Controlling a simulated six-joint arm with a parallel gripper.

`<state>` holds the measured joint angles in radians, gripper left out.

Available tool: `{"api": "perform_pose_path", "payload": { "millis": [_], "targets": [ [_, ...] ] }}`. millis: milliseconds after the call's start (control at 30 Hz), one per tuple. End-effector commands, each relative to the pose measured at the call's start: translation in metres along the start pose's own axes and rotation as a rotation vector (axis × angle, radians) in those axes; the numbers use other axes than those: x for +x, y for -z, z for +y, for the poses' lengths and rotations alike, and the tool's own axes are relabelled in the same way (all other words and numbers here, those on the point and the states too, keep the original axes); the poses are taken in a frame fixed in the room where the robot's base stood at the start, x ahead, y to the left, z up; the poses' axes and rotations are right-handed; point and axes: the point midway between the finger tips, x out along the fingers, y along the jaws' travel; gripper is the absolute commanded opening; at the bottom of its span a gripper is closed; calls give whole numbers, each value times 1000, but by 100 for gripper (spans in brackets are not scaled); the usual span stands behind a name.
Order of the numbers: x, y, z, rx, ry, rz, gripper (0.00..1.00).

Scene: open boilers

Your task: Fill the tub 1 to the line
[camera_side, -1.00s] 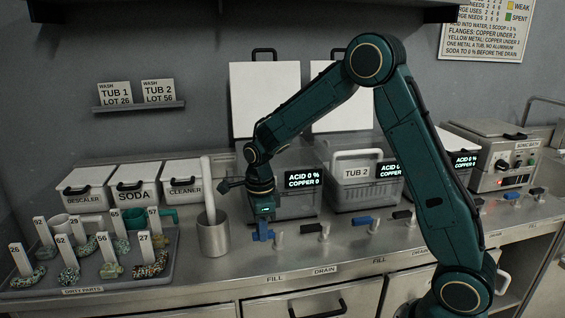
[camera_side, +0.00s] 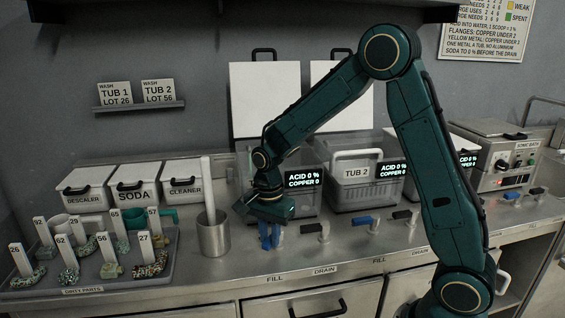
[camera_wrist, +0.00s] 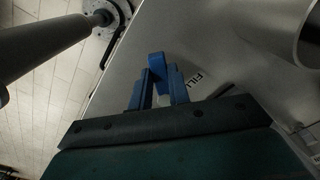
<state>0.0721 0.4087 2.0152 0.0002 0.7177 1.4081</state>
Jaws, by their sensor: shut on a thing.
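Tub 1 (camera_side: 308,205) is the grey see-through tub left of the tub labelled TUB 2; its own label is hidden behind my arm. Its display (camera_side: 303,178) reads ACID 0 %, COPPER 0. The fill line and water level cannot be made out. My gripper (camera_side: 269,236) is low at the counter in front of tub 1, tilted, with its blue fingers pointing down. The lever is mostly hidden by my gripper in the side view.
A steel pot (camera_side: 213,239) with an upright handle stands just left of my gripper. A black drain lever (camera_side: 312,228) is just to the right. Tub 2 (camera_side: 347,197) stands to the right. The dirty-parts tray (camera_side: 100,283) fills the left counter.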

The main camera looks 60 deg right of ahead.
Motion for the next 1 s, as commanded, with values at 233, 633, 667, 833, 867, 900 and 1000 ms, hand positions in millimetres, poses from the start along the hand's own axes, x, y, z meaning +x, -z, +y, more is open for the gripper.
{"api": "perform_pose_path", "payload": {
  "millis": [233, 633, 667, 833, 867, 900, 1000],
  "targets": [
    [-1, 0, 8, -184, 1, -1, 0],
    [0, 1, 12, -303, 0, -1, 0],
    [0, 1, 13, -305, 0, -1, 0],
    [0, 1, 13, -306, 0, -1, 0],
    [0, 1, 13, -305, 0, -1, 0],
    [0, 1, 13, -305, 0, -1, 0],
    [0, 1, 12, -305, 0, -1, 22]
  ]
}}
